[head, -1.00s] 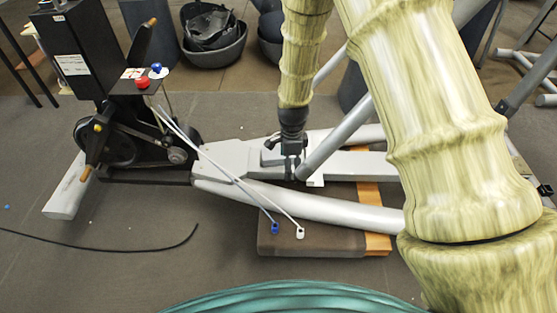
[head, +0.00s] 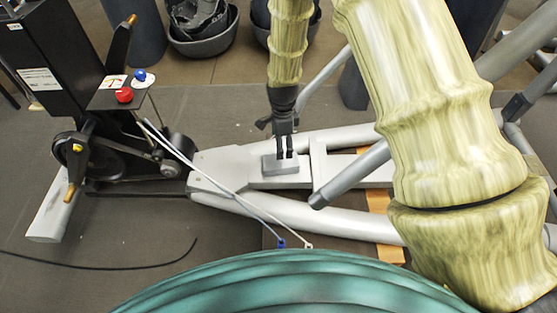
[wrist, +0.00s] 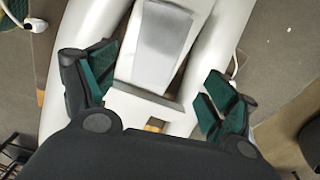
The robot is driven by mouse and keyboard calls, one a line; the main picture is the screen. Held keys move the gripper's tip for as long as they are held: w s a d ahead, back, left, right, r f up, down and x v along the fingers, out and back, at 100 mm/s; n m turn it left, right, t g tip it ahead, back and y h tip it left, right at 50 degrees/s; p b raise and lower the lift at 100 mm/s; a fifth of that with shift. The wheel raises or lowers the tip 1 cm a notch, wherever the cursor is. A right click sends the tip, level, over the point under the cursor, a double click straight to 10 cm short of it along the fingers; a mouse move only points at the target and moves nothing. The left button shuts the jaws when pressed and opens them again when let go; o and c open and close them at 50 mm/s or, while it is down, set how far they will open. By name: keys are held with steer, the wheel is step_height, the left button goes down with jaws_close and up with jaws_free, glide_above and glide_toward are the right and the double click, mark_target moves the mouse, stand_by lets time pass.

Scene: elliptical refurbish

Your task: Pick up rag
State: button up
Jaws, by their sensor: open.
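A small grey rectangular piece (head: 287,167), which may be the rag, lies on the pale grey frame of the elliptical machine. It also shows in the wrist view as a darker grey patch (wrist: 163,45) on the frame, ahead of the fingers. I cannot tell for sure that it is cloth. My gripper (head: 285,154) points down just above or in front of this piece. In the wrist view my gripper (wrist: 158,90) is open, with green-padded fingers apart and nothing held between them. Whether the fingertips touch the piece is unclear.
The elliptical machine's frame tubes (head: 330,217) run on both sides of the gripper. Two thin rods with blue and white ends (head: 282,243) cross the front tube. A black flywheel housing (head: 95,160) stands at left. Dark tubs (head: 205,35) sit behind. A green rounded surface (head: 290,285) fills the front.

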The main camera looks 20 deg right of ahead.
mark_target(281, 161)
step_height(281, 161, down, 5)
steer(key=shift+d+r+b, duration=0.1)
steer(key=shift+r+b, duration=0.1)
steer(key=shift+b, duration=0.4)
steer(key=shift+s+a+f+b, duration=0.1)
steer(key=shift+f+b, duration=0.35)
steer(key=shift+f, duration=0.45)
steer(key=shift+s+a+f+b, duration=0.15)
steer(key=shift+f+b, duration=0.25)
steer(key=shift+f, duration=0.55)
steer(key=shift+s+a+f+b, duration=0.1)
steer(key=shift+f+b, duration=0.35)
steer(key=shift+f, duration=0.45)
steer(key=shift+r, duration=0.1)
steer(key=shift+c, duration=0.2)
steer(key=c, duration=1.1)
